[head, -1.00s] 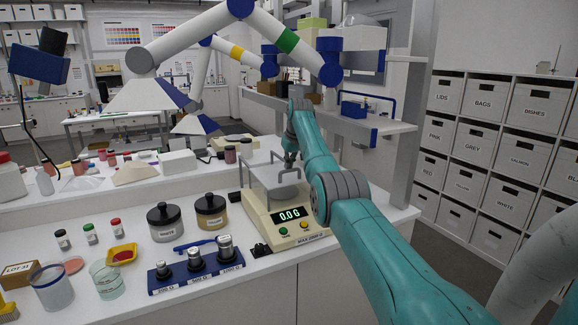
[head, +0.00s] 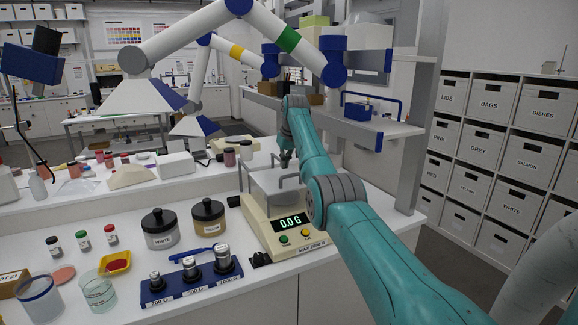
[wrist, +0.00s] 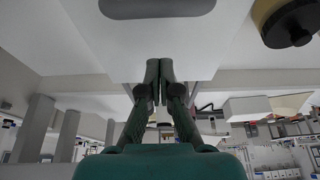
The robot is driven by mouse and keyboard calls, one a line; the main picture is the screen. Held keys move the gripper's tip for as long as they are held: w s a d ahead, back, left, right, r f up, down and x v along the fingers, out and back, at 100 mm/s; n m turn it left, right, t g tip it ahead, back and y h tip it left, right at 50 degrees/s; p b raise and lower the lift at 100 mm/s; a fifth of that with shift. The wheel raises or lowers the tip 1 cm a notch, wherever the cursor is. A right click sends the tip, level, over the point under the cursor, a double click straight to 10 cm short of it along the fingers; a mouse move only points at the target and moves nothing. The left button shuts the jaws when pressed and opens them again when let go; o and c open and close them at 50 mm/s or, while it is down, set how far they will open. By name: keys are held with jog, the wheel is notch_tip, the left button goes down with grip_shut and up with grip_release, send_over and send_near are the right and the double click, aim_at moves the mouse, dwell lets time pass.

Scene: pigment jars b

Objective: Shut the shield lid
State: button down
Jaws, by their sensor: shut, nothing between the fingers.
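The balance (head: 259,222) stands on the bench in the head view, its display (head: 291,219) reading 0.0 G. Its pale shield, with thin grey bars at the edges, sits on top; the shield lid (head: 268,181) is partly hidden by my arm, and I cannot tell how far it is open. My gripper (head: 287,157) is just above and behind the shield in the head view. In the wrist view my gripper (wrist: 160,64) is shut and empty, its fingertips overlapping a pale surface; contact cannot be told.
A blue weight rack (head: 193,283) stands in front left of the balance. Glass beakers (head: 98,291) are at the far left. A grey post (head: 411,150) and shelf rise behind my arm.

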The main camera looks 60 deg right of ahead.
jog(key=v, duration=0.9)
jog(key=shift+s+r, duration=0.2)
jog(key=shift+r, duration=0.05)
jog(key=shift+a, duration=0.1)
